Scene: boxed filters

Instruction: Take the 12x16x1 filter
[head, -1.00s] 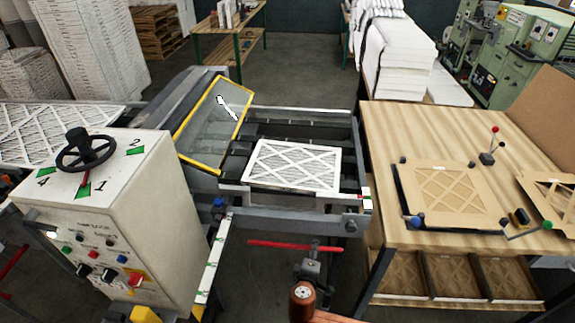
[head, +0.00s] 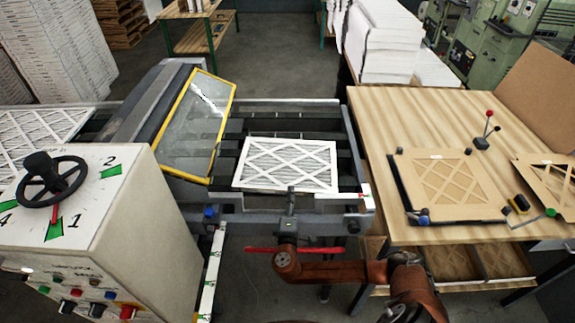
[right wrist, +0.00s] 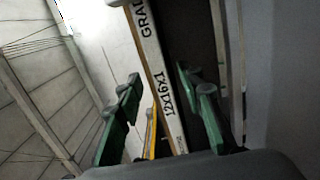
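The filter (head: 287,163), with a white frame and crossed strips over pleats, lies on the conveyor's end in the head view. In the right wrist view its narrow edge (right wrist: 157,70) shows the print "12x16x1". My right gripper (head: 290,194) is at the filter's near edge, seen small from above. In the wrist view its green fingers (right wrist: 160,105) stand apart on either side of that edge, with visible gaps, so it is open. My left gripper is not in view.
A yellow-framed guard (head: 195,125) stands raised left of the filter. A control box with a handwheel (head: 50,185) is at the left. A wooden table (head: 385,115) with cardboard frames (head: 448,185) is at the right. A red bar runs below the conveyor's near edge.

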